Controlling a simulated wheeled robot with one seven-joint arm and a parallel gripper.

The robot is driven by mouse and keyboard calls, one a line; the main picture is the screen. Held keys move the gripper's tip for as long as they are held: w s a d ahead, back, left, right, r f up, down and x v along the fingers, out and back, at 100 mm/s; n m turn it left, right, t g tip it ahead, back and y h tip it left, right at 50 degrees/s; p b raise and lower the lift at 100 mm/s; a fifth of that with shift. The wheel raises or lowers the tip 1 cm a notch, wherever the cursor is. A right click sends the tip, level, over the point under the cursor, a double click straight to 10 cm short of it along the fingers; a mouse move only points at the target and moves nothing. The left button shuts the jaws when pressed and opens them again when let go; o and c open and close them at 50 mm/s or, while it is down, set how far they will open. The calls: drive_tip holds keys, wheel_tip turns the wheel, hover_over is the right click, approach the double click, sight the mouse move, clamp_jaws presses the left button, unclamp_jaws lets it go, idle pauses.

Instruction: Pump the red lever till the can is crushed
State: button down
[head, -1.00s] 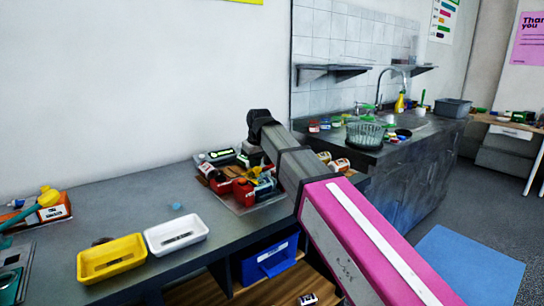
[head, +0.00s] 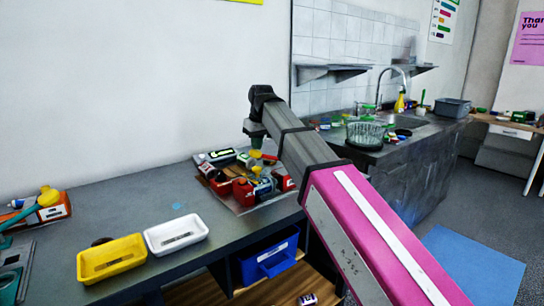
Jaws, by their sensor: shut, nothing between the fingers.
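My gripper (head: 256,131) hangs at the far end of my arm, above the cluster of items on the grey bench; its fingers are small and dark, shut with nothing held. Below it, a red item (head: 243,191) stands among red, yellow, blue and black pieces on a flat board. A small red bar (head: 269,157) shows close under the gripper, beside a yellow piece; I cannot tell whether it is the lever. The can and its state cannot be made out in the clutter. The gripper looks apart from the items.
A yellow tray (head: 111,261) and a white tray (head: 176,236) sit on the bench's front left. A blue bin (head: 268,260) is on the shelf below. A sink counter with a glass bowl (head: 366,134) stands behind right. The bench's left middle is clear.

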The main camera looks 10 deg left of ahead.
sight(255, 151)
drive_tip(key=shift+f, duration=0.2)
drive_tip(key=shift+s+a+f, duration=0.1)
drive_tip(key=shift+s+f, duration=0.1)
drive_tip(key=shift+f, duration=0.45)
drive_tip(key=shift+s+a+f, duration=0.1)
drive_tip(key=shift+s+f, duration=0.05)
drive_tip(key=shift+f, duration=0.5)
